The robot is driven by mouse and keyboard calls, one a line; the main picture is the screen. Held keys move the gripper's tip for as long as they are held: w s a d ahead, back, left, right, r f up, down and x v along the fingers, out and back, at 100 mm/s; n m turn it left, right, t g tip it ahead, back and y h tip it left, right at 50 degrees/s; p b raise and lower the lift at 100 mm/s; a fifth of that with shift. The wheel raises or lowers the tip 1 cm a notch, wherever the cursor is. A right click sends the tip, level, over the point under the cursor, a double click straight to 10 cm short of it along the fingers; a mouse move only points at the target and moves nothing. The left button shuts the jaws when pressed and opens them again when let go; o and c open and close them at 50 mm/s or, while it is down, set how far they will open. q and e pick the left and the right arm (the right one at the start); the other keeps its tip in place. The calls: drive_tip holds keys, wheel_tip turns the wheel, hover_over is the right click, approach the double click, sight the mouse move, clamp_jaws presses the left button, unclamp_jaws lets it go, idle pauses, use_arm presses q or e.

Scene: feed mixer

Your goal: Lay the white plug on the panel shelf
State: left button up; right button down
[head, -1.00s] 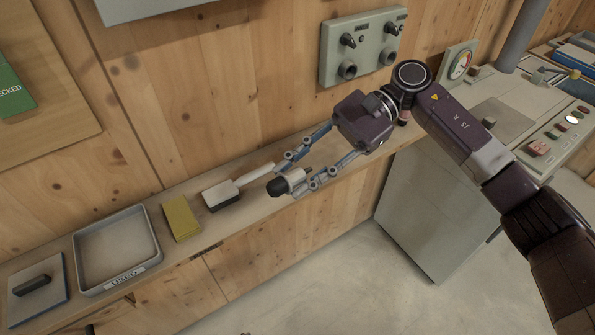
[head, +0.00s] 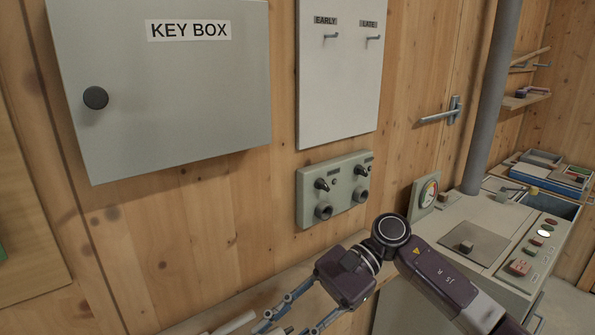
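My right gripper (head: 285,325) is at the bottom edge of the head view, over the wooden shelf (head: 262,295) under the grey switch panel (head: 337,188). Its fingers point down and left, and their tips are partly cut off by the frame. The white plug, with its dark end, shows between these fingers in the earlier frame; now at most a sliver of it shows at the bottom edge. The fingers keep about the same spacing as when they held it. My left gripper is not in view.
A white handle (head: 236,323) lies on the shelf left of the gripper. A grey key box (head: 170,100) and a white hook board (head: 338,75) hang on the wall above.

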drive_tip(key=shift+s+d+f+m+t+y, duration=0.25)
drive_tip(key=shift+s+f+m+t+y, duration=0.1)
drive_tip(key=shift+m+t, duration=0.2)
drive_tip(key=s+d+f+m+t, duration=0.1)
drive_tip(key=d+f+m+t, duration=0.1)
drive_tip(key=d+m+t, duration=0.4)
drive_tip(key=s+d+f+m+t+h, duration=0.1)
drive_tip(key=d+m+t, duration=0.6)
drive_tip(key=d, duration=0.9)
drive_tip(key=shift+f+t, duration=0.6)
drive_tip(key=shift+t, duration=0.25)
